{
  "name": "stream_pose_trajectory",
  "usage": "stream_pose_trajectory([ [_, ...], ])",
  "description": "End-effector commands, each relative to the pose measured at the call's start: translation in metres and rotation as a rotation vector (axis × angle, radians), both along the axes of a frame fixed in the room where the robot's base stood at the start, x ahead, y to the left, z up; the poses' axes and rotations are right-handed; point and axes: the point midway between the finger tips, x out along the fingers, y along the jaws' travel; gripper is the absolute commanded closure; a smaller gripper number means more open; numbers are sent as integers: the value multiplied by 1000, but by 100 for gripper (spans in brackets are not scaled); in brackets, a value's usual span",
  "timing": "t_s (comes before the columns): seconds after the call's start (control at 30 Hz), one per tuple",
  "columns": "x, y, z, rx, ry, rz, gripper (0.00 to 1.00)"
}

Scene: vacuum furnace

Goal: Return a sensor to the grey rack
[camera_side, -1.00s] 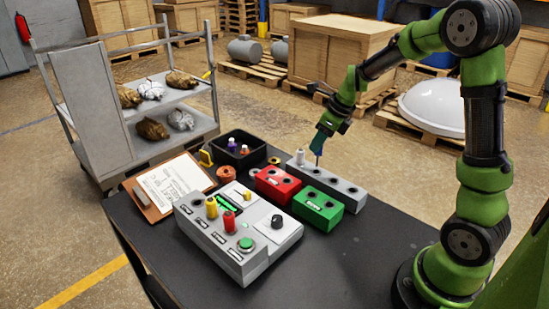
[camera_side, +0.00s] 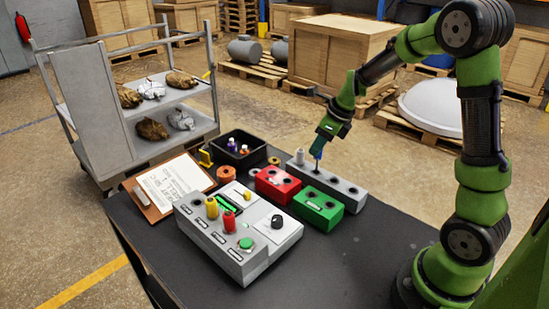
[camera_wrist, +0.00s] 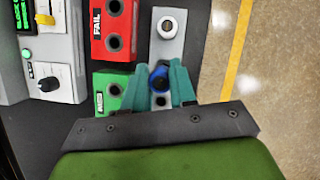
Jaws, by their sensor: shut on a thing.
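The grey rack (camera_side: 355,196) is a long block with holes along its top, on the black table. A white sensor (camera_side: 300,156) stands upright at its far left end; it also shows in the wrist view (camera_wrist: 168,25). My gripper (camera_side: 320,145) is shut on a blue sensor (camera_wrist: 158,77), whose round top sits between the two teal fingers. Its thin dark probe (camera_side: 317,166) points down, close to upright, at the rack's top just right of the white sensor. I cannot tell whether the tip has entered a hole. An uncovered hole (camera_wrist: 160,101) shows beside the blue sensor.
A red FAIL block (camera_side: 277,186) and a green block (camera_side: 318,210) stand close along the rack's near side. The grey test box (camera_side: 245,260) with knobs is nearer the front. A black bin (camera_side: 238,158) holds small items behind. The table's right side is clear.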

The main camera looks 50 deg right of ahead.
Motion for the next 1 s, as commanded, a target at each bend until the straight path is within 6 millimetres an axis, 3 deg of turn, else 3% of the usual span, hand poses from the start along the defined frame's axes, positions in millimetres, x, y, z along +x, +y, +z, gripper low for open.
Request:
stream_pose_trajectory([
  [1.0, 0, 0, -21, 1, 0, 1, 100],
])
